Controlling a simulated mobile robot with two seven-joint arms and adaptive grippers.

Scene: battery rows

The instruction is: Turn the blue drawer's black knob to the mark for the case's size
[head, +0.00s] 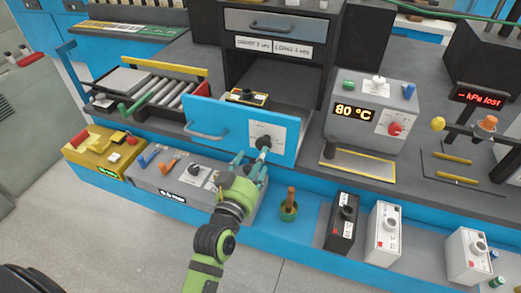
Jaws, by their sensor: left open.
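The blue drawer (205,112) is pulled out below a dark cabinet. Its front carries a grey handle (206,133) on the left and a white dial plate (279,131) on the right. The black knob (264,142) sits on this plate; its pointer direction and the marks are too small to read. My left gripper (254,160) is open, with its fingers just below and around the knob; I cannot tell whether they touch it. A small black and yellow item (247,97) lies in the drawer; I cannot tell whether it is the case. My right gripper is not in view.
A grey box showing 80 °C (372,112) stands right of the drawer. A roller track (172,93) is on the left.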

